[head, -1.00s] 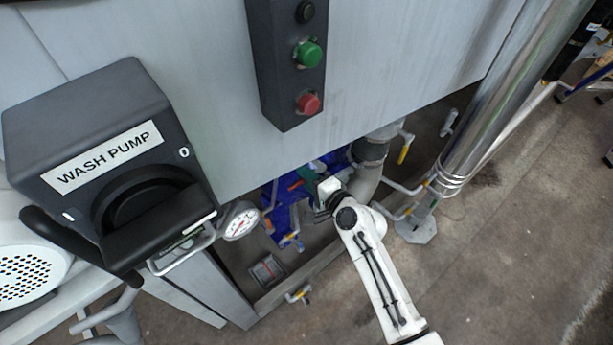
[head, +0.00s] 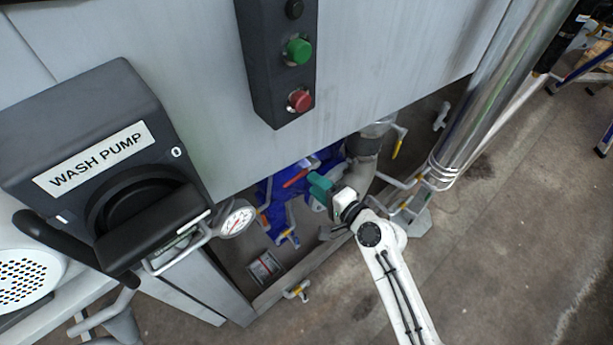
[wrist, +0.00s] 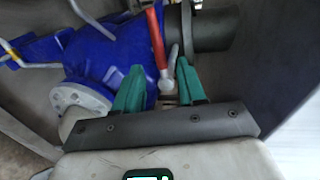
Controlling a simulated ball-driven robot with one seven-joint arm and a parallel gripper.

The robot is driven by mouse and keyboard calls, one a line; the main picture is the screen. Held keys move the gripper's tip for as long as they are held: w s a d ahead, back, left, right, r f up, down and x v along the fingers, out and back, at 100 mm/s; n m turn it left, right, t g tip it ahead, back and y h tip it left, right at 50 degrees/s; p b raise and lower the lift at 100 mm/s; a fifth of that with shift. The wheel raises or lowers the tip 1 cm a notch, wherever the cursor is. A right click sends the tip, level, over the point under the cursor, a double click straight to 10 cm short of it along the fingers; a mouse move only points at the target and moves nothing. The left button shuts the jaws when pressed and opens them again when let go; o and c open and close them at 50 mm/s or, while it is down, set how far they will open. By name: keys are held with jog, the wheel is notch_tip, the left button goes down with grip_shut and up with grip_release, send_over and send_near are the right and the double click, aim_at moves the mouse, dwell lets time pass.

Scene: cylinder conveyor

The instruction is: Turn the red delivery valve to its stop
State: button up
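The red delivery valve handle (wrist: 157,40) is a lever in the wrist view. It runs from near the top centre down to a silver pivot, beside a blue pipe body (wrist: 100,50). In the head view the red handle (head: 295,178) shows under the machine, just left of my gripper. My gripper (wrist: 160,65) has two green fingers standing apart with a gap between them. The handle's lower end and pivot appear in line with that gap; I cannot tell how deep they sit. No finger is seen closed on the handle. In the head view my gripper (head: 319,189) partly covers the pipework.
A grey pipe (head: 362,175) stands close to the right of my gripper. The machine's lower edge and panel hang above. A gauge (head: 236,218), yellow-handled valves (head: 398,147) and a small floor drain box (head: 264,267) are nearby. Open floor lies to the right.

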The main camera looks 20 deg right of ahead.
jog(key=shift+v, duration=2.05)
jog(key=shift+o, duration=0.3)
